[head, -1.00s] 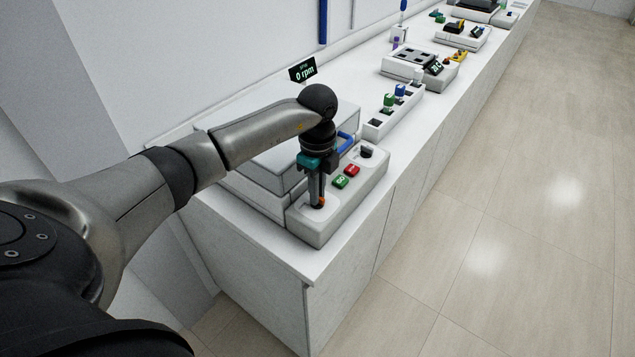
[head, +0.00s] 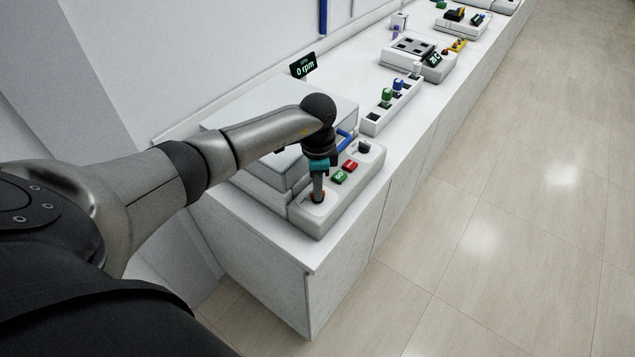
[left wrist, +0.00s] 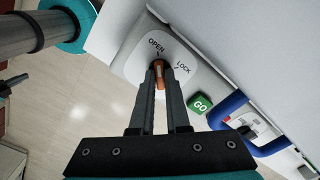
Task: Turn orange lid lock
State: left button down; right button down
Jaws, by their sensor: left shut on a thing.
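The orange lid lock (left wrist: 158,68) is a small knob on a white round plate marked OPEN and LOCK (left wrist: 165,45) in the left wrist view. My left gripper (left wrist: 160,76) is shut on the orange knob, its two fingers on either side of it. In the head view my left gripper (head: 317,188) points down at the front left end of the white machine (head: 345,205), with a little orange showing at the fingertips. The knob's exact pointing is partly hidden by the fingers. My right gripper is not in view.
A green GO button (head: 338,178), a red button (head: 350,165) and a black dial (head: 364,147) sit on the same panel. A blue handle (head: 344,138) is on the lid. A rack with green and blue items (head: 390,105) stands further along the bench. The floor at right is clear.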

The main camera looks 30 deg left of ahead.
pick_arm(q)
jog(key=shift+a+n, duration=0.1)
jog(key=shift+n, duration=0.2)
jog(key=c, duration=0.9)
grip_release()
jog(key=shift+r, duration=0.1)
notch_tip(320, 180, up, 15)
